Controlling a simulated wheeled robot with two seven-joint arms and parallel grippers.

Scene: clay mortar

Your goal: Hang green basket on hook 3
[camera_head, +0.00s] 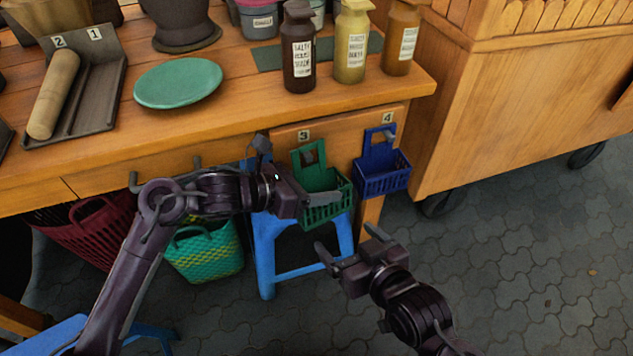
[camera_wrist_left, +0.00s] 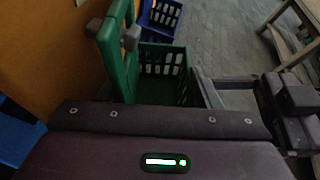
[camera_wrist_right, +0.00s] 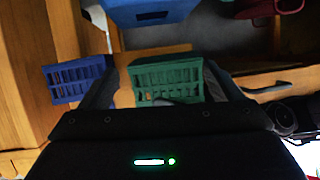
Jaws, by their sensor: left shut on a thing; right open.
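The green basket (camera_head: 326,208) is at the table's front panel, under the label 3 (camera_head: 303,135). Its tall back handle (camera_wrist_left: 118,50) stands upright against or close to the panel. My right gripper (camera_head: 347,240) is open and empty, below and in front of the basket. The basket (camera_wrist_right: 168,80) also shows ahead of it in the right wrist view.
A blue basket (camera_head: 383,172) hangs under the label 4 (camera_head: 388,117), close to the right. A blue stool (camera_head: 268,260) stands below. A teal patterned basket (camera_head: 205,255) and a dark red basket (camera_head: 95,235) are lower left. Bottles stand near the tabletop edge (camera_head: 330,107).

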